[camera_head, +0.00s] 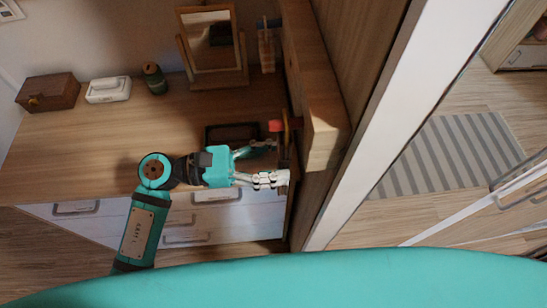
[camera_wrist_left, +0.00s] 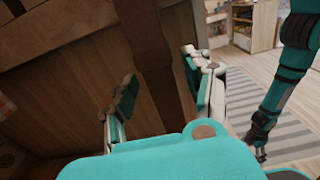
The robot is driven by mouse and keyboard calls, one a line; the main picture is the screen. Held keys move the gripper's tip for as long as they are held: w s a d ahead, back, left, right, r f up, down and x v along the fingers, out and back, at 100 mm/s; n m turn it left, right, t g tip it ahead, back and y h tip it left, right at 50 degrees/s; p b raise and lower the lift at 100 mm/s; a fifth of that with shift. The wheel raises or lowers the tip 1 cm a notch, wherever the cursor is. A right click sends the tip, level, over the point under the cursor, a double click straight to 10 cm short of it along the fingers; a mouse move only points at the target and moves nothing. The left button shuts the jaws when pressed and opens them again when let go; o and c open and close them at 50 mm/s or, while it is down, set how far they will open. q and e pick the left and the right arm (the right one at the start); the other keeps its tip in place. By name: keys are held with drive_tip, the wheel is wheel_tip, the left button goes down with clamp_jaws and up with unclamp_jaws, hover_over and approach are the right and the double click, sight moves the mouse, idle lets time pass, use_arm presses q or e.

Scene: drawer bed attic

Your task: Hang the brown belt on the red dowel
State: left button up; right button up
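The red dowel (camera_head: 275,126) sticks out from the side of the wooden panel above the desk in the head view. A dark brown strip, which looks like the brown belt (camera_wrist_left: 154,50), hangs down against the wood in the left wrist view. My left gripper (camera_head: 281,162) is just below the dowel, near the panel. Its fingers are spread, and in the left wrist view (camera_wrist_left: 163,88) the strip runs between them without visible contact. Whether the belt's upper end is on the dowel cannot be told. My right arm shows at the right of the wrist view; its gripper (camera_wrist_left: 260,152) is small and unclear.
The desk (camera_head: 90,150) holds a brown box (camera_head: 48,92), a white box (camera_head: 108,89), a dark jar (camera_head: 154,78), a mirror (camera_head: 211,45) and a dark tray (camera_head: 231,133). The wooden panel (camera_head: 325,125) stands close to my left gripper. A striped rug (camera_head: 450,155) lies on open floor.

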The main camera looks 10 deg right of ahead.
use_arm(q)
drive_tip(key=shift+o, duration=0.4)
drive_tip(key=shift+a, duration=0.1)
use_arm(e)
drive_tip(key=shift+d, duration=0.35)
use_arm(q)
drive_tip(key=a, duration=1.2)
use_arm(e)
drive_tip(key=shift+a, duration=0.25)
use_arm(q)
drive_tip(key=shift+d, duration=0.1)
